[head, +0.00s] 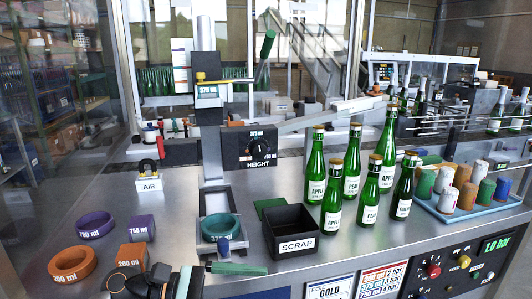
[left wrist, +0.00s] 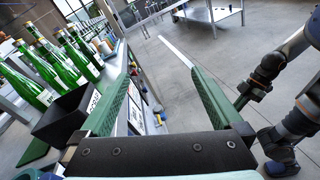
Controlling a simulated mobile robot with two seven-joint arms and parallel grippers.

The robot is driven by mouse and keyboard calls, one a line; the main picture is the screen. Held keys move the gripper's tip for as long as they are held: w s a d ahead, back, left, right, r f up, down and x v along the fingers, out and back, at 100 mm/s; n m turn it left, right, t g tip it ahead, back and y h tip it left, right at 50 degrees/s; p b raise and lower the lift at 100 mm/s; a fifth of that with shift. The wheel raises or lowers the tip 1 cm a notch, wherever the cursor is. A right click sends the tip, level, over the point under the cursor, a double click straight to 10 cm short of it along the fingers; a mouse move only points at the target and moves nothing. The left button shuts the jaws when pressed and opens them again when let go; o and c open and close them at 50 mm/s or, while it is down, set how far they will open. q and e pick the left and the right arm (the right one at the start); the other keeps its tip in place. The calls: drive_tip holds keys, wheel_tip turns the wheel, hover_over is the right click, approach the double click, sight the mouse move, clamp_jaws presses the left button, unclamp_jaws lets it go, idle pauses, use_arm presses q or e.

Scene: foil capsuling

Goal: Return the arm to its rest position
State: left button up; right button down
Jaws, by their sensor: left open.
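My left gripper (head: 212,276) is low at the front edge of the steel bench in the head view, in front of the green ring. Part of an arm of mine with dark joints shows at the right of the left wrist view.
A black scrap bin (head: 290,232) and several green bottles (head: 332,195) stand right of my gripper. A green ring (head: 218,228) sits in the press base. Orange (head: 72,264) and purple (head: 96,225) rings lie left. A blue tray (head: 455,215) holds capsules.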

use_arm(q)
drive_tip(key=w+a+f+m+t+y+p, duration=0.1)
drive_tip(key=a+f+m+t+y, duration=0.3)
drive_tip(key=m, duration=0.7)
drive_tip(key=a+f+m+t+y, duration=0.15)
drive_tip(key=f+m+t, duration=0.25)
drive_tip(key=m+t, duration=0.55)
drive_tip(key=w+a+f+m+t+y+p, duration=0.1)
drive_tip(key=a+f+m+t+y, duration=0.15)
drive_tip(key=m, duration=1.15)
drive_tip(key=s+a+f+n+g+y, duration=0.3)
drive_tip(key=s+f+n, duration=0.5)
drive_tip(key=f, duration=0.2)
drive_tip(key=s+a+f+n+g+y+p, duration=0.1)
drive_tip(key=s+a+f+n+g+y, duration=0.2)
drive_tip(key=s+f+n, duration=0.4)
wheel_tip(320, 180, down, 4)
drive_tip(key=shift+s+r+n+g, duration=0.2)
drive_tip(key=shift+s+n+g, duration=0.25)
drive_tip(key=shift+n, duration=0.3)
drive_tip(key=shift+a, duration=0.1)
